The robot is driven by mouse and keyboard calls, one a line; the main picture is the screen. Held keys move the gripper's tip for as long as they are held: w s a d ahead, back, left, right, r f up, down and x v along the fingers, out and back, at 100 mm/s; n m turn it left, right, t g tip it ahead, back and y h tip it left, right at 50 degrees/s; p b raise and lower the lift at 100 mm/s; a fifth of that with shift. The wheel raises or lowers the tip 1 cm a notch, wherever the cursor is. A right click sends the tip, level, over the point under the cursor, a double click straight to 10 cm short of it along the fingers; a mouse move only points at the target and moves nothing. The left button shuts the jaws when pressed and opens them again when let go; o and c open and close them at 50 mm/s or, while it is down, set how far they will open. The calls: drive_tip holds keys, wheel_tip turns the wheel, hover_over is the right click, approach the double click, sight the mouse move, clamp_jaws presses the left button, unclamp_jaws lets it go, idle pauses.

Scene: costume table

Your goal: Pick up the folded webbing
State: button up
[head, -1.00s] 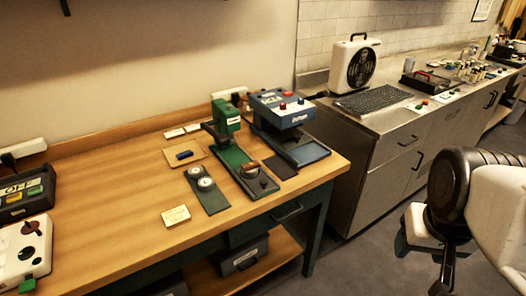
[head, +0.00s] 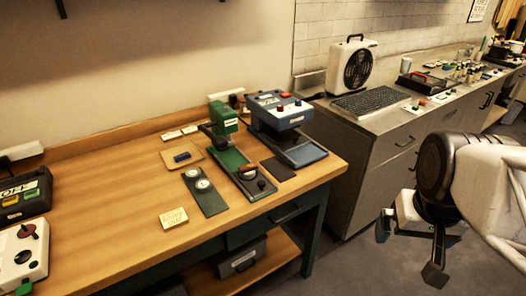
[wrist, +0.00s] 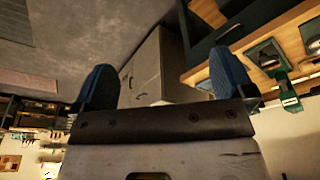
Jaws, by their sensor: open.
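A small dark blue piece (head: 182,157), which looks like the folded webbing, lies on a tan board (head: 193,165) toward the back of the wooden table; it is too small to be sure. My gripper (head: 410,249) is at the right of the head view, out over the floor in front of the metal counter, well apart from the blue piece. In the wrist view my gripper (wrist: 164,82) shows two blue fingertips spread wide with nothing between them. The blue piece cannot be made out in the wrist view.
On the wooden table (head: 110,225), a green press (head: 222,120) and a blue machine (head: 283,112) stand right of the board. The table's left middle is clear. A metal counter (head: 372,160) stands at right.

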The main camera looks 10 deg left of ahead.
drive_tip(key=w+a+r+n, duration=0.2)
drive_tip(key=w+a, duration=0.4)
drive_tip(key=w, duration=0.5)
drive_tip(key=n+g, duration=0.3)
drive_tip(key=n, duration=0.3)
hover_over(249, 167)
drive_tip(key=f, duration=1.4)
drive_tip(key=shift+w+d, duration=0.2)
drive_tip(key=shift+s+f, duration=0.1)
drive_tip(key=shift+f, duration=1.25)
